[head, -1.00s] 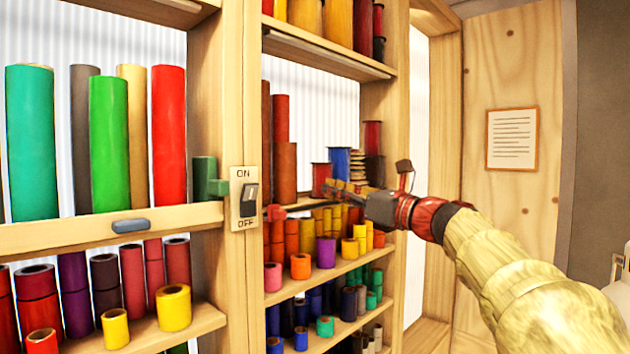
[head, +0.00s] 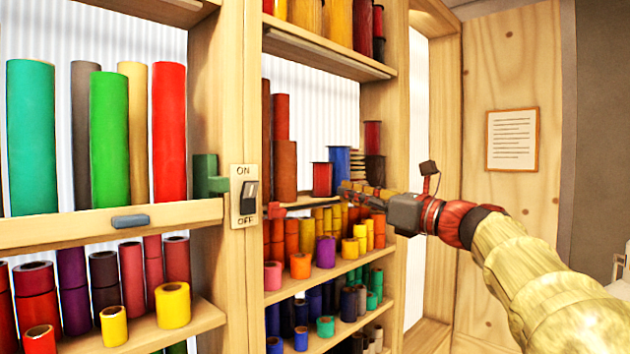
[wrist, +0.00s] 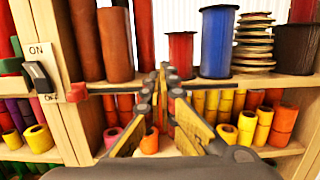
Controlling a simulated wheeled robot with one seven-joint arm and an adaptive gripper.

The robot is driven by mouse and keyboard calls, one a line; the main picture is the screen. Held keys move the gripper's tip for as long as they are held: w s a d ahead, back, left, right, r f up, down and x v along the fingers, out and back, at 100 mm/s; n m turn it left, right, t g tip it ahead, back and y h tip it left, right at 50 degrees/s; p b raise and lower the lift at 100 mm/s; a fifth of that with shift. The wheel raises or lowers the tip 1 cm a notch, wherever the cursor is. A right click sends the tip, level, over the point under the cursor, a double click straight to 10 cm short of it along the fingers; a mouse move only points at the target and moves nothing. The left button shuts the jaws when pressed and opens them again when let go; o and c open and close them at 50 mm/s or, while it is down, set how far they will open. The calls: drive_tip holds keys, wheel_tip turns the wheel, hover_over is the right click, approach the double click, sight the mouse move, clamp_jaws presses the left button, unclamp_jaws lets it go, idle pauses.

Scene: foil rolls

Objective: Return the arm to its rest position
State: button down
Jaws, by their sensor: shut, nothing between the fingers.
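My arm reaches in from the right in the head view. My gripper (head: 355,188) is shut and empty in front of the right-hand shelves. In the wrist view my gripper (wrist: 163,80) shows its fingers together, pointing at the shelf edge, below a red spool (wrist: 181,52) and a blue spool (wrist: 217,45). I cannot tell whether the fingertips touch the shelf. An ON/OFF switch (head: 249,197) is on the post left of the gripper.
Wooden shelves hold tall rolls, such as a green roll (head: 109,140), and several small rolls, such as a purple one (head: 326,252). A framed paper (head: 512,139) hangs on the wooden wall at right. The room between the shelves and that wall looks free except for my arm.

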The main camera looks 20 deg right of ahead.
drive_tip(key=shift+s+d+f, duration=0.1)
drive_tip(key=shift+s, duration=0.15)
idle(0.4)
